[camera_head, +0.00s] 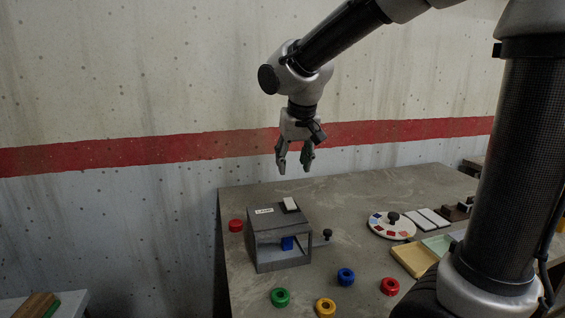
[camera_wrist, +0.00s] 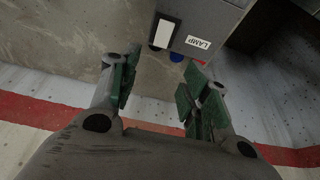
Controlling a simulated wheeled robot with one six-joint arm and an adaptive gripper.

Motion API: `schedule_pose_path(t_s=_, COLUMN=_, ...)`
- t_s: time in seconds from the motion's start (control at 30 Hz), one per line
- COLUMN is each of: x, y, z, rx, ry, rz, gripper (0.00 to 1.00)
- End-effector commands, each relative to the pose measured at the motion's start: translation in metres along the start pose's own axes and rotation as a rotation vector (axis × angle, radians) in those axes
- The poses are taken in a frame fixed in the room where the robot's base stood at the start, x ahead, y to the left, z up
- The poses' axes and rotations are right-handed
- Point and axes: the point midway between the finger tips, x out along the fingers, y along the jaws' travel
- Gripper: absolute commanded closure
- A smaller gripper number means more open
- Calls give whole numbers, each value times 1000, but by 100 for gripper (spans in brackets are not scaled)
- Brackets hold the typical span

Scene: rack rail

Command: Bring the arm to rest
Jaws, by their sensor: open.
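My gripper (camera_head: 295,163) is open and empty. It hangs with its fingers pointing down, well above the far left part of the table in the head view. In the wrist view its two fingers (camera_wrist: 158,88) stand apart with nothing between them. My arm reaches in from the upper right, bent at the wrist above the table. The grey box marked LAMP (camera_head: 264,222) stands below the gripper, apart from it. It also shows at the top of the wrist view (camera_wrist: 212,22). A blue object (camera_head: 287,243) is inside the box.
On the grey table (camera_head: 350,210) lie a red ring (camera_head: 236,225), a green ring (camera_head: 280,297), a yellow ring (camera_head: 325,307), a blue ring (camera_head: 346,276) and another red ring (camera_head: 390,286). A round dial (camera_head: 391,226) and a yellow tray (camera_head: 411,260) are at right. A wall stands behind.

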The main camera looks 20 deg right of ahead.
Motion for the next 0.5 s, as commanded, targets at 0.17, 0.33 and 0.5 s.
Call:
schedule_pose_path(t_s=0.17, x=0, y=1, z=1, rx=-43, ry=-6, rz=3, gripper=54)
schedule_pose_path(t_s=0.33, x=8, y=16, z=52, rx=-205, ry=-119, rz=7, gripper=54)
schedule_pose_path(t_s=0.5, x=-17, y=65, z=120, rx=-246, ry=-162, rz=-18, gripper=54)
